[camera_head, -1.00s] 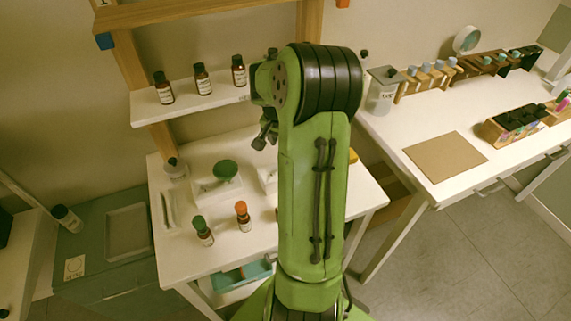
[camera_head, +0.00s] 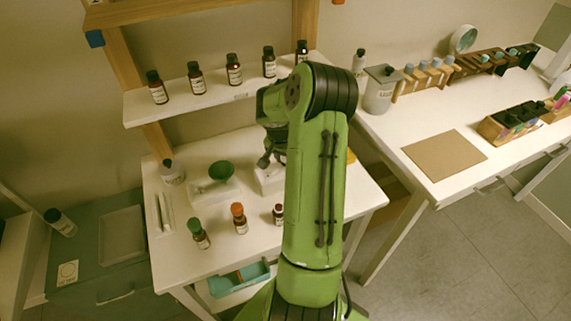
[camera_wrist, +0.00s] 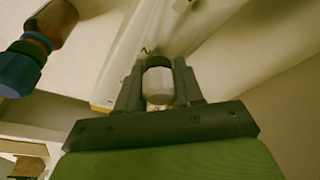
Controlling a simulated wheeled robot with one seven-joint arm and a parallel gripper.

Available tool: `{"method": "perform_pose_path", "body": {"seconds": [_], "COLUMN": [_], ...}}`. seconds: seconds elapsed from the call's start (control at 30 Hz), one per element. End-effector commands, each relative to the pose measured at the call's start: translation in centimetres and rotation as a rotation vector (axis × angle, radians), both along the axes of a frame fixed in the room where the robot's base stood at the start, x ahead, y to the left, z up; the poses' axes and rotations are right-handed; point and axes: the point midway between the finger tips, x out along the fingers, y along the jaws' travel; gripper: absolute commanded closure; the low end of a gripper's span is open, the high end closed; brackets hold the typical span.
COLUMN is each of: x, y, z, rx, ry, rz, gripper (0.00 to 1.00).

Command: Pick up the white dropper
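In the wrist view a pale rounded piece, the white dropper (camera_wrist: 158,86), sits between the two dark fingers of my gripper (camera_wrist: 158,66). The fingers lie close against both its sides, with a dark band above it at the fingertips. Its far end is hidden. In the head view my gripper (camera_head: 267,160) shows as a dark shape over the back of the small white table (camera_head: 245,258), close to a white block (camera_head: 270,182). My green arm hides part of this area, and I cannot make out the dropper there.
A shelf (camera_head: 185,106) with several dark bottles stands behind. Green-capped (camera_head: 199,235), orange-capped (camera_head: 239,220) and small dark (camera_head: 278,214) bottles stand in front. A green dish (camera_head: 221,171) is on the left.

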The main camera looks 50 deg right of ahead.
Motion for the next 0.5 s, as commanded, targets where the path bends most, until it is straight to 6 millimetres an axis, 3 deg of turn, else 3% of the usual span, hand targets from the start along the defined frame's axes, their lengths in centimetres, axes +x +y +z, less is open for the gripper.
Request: {"method": "perform_pose_path", "body": {"seconds": [0.33,0.5], "x": [0.0,0.0], "y": [0.0,-0.1], "z": [0.2,3.3], "rx": [-0.001,-0.006], "ry": [0.000,-0.002], "rz": [0.000,0.000], "gripper": [0.72,0.72]}}
